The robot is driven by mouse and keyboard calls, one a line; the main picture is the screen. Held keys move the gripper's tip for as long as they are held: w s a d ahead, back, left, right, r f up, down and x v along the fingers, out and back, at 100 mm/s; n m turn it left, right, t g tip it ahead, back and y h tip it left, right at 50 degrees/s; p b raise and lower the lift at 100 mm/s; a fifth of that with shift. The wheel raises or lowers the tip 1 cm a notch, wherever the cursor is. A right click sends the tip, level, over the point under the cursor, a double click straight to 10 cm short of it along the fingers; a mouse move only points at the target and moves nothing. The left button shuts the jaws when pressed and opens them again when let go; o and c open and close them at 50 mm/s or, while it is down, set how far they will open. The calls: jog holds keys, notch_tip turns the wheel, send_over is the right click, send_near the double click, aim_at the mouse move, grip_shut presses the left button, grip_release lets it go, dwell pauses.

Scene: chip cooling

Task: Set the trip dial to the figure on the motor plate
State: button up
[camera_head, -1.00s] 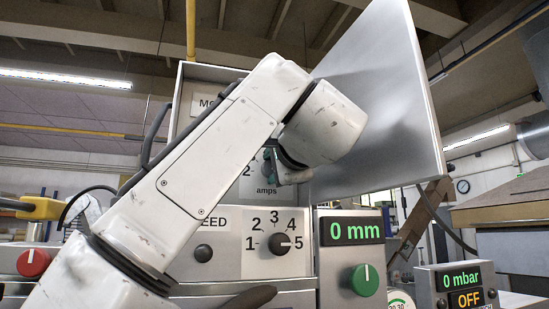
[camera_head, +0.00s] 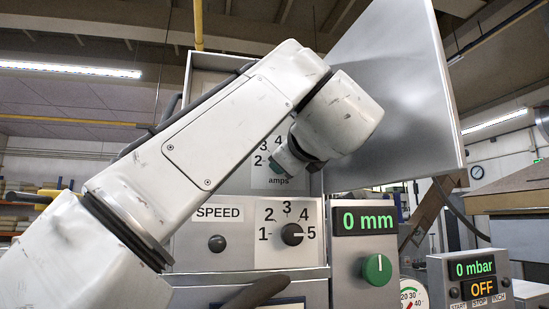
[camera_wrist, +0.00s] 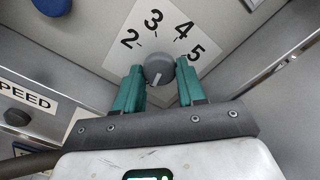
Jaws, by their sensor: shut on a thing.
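The trip dial is a round grey knob (camera_wrist: 159,69) on a white scale marked 2, 3, 4, 5 in the wrist view. Its white line points down and slightly left in that view, away from those figures. My gripper (camera_wrist: 160,90) is shut on the knob, one green finger on each side. In the head view my gripper (camera_head: 287,160) is at the amps scale (camera_head: 268,181) and hides the knob; figures 2, 3 and 4 show around it. The motor plate's figure is not visible; my arm covers the upper part of the cabinet.
The open cabinet door (camera_head: 400,85) stands right of my wrist. Below are the SPEED dial (camera_head: 292,234), pointing to 5, and a small dark button (camera_head: 217,243). A 0 mm display (camera_head: 363,221) with a green knob (camera_head: 377,269) and a 0 mbar box (camera_head: 470,280) stand right.

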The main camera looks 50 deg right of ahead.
jog(key=shift+f+m, duration=0.2)
jog(key=shift+m, duration=1.1)
jog(key=o, duration=1.1)
jog(key=shift+c, duration=0.2)
jog(key=shift+r, duration=0.1)
jog(key=shift+s, duration=0.1)
jog(key=v, duration=1)
jog(key=shift+s+a, duration=0.25)
jog(key=shift+a, duration=0.05)
